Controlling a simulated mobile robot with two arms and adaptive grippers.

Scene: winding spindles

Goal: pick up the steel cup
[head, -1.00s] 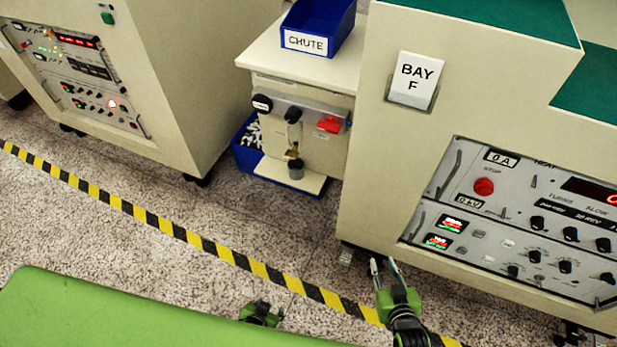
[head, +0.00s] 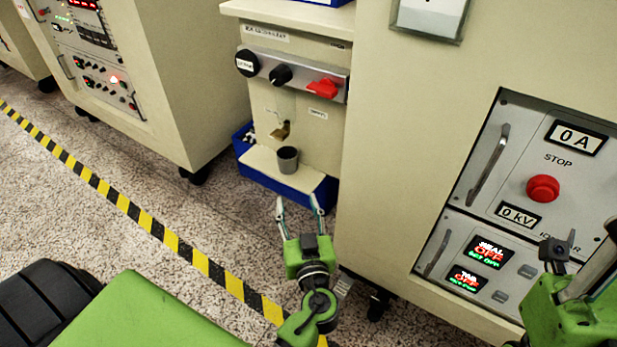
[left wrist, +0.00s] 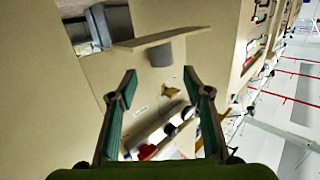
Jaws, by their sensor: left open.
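The steel cup (head: 287,160) is a small grey cup, upright on the pale shelf (head: 262,163) at the front of the beige dispenser, below its brass spout (head: 281,132). In the left wrist view, which is upside down, the cup (left wrist: 160,52) shows beyond and between the fingertips, against the shelf (left wrist: 150,41). My left gripper (head: 299,203) is open and empty, in front of the shelf and apart from the cup. Its two spread fingers also show in the left wrist view (left wrist: 160,80). My right gripper (head: 580,265) is partly in view at the right edge; its jaw state is unclear.
The dispenser panel has black knobs (head: 280,75) and a red handle (head: 323,88). A blue bin (head: 318,192) sits under the shelf. A big cabinet (head: 375,180) stands close on the right. Speckled floor (head: 200,215) with a striped tape line (head: 165,237) is open at left.

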